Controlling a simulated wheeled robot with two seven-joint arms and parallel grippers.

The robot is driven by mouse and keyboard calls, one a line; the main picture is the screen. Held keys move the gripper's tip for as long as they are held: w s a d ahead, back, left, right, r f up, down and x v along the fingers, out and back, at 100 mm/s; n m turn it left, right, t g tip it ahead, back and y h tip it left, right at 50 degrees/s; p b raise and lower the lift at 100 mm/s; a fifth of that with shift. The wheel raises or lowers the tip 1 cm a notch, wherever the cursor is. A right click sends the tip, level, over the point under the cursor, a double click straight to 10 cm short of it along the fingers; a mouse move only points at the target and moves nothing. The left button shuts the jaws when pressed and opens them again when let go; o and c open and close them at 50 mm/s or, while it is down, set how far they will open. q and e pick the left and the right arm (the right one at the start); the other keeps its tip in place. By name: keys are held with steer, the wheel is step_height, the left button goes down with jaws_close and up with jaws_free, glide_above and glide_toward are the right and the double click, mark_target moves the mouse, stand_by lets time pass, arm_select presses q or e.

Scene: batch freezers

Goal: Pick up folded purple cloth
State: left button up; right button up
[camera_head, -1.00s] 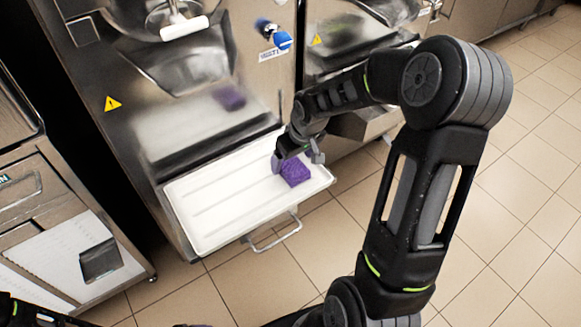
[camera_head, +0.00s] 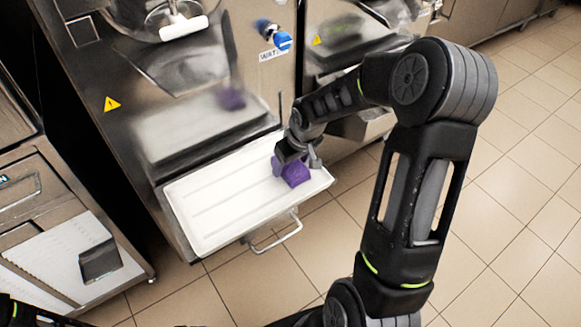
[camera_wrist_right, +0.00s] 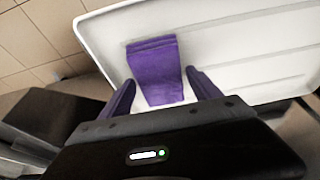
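The folded purple cloth (camera_head: 295,174) lies on the right end of the white tray (camera_head: 222,236) in the head view. My right gripper (camera_head: 298,161) is down at the cloth, with its fingers apart on either side of it. In the right wrist view the cloth (camera_wrist_right: 157,72) reaches in between the two fingers of my right gripper (camera_wrist_right: 163,88). A small gap shows beside the right finger; the left finger is close to the cloth, and I cannot tell whether it touches. My left gripper is out of view.
The tray sticks out from the front of a steel batch freezer (camera_head: 130,125), with a metal handle (camera_head: 276,238) below it. A blue knob (camera_head: 283,40) is on the freezer front. A steel cabinet (camera_head: 50,215) stands at the left. Tiled floor (camera_head: 520,240) is clear at the right.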

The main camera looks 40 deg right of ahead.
mark_target(295, 167)
steer(key=c, duration=1.2)
step_height(295, 167, up, 10)
steer(key=shift+r+p, duration=0.1)
steer(key=shift+p, duration=0.55)
steer(key=a+r+m+p, duration=0.1)
steer(key=a+r+p, duration=0.2)
steer(key=a+r, duration=0.2)
steer(key=w+a+r+m+p, duration=0.1)
steer(key=a+r+p, duration=0.2)
steer(key=a+r, duration=0.3)
steer(key=a+r+m+h+p, duration=0.1)
steer(key=a+r+p, duration=0.2)
steer(key=a+r, duration=0.3)
steer(key=shift+w+a+r+p, duration=0.1)
steer(key=shift+w+p, duration=0.15)
steer(key=shift+p, duration=0.1)
